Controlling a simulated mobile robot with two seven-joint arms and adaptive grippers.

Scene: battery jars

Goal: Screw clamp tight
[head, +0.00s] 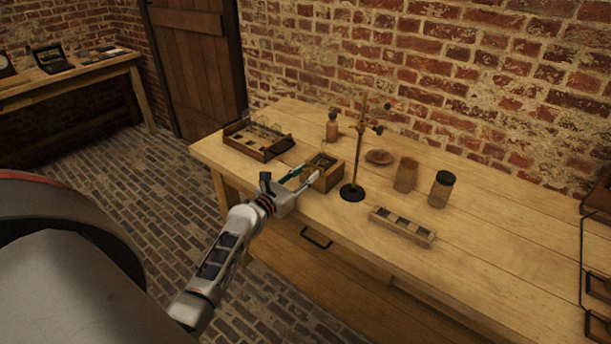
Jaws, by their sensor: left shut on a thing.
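My left gripper (311,174) reaches in from the left over the table's front edge. Its fingertips are at the near left side of a small wooden box (334,178) with dark contents. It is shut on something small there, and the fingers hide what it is. A dark metal stand (353,192) with an upright rod stands just right of the box. My right gripper is not in view.
On the wooden table (480,255) are a partitioned tray (262,152), a brown bottle (332,127), a shallow dish (379,157), a brownish jar (406,174), a dark-lidded jar (441,190) and a slotted wooden block (402,227). The table's front right is clear. A brick wall stands behind.

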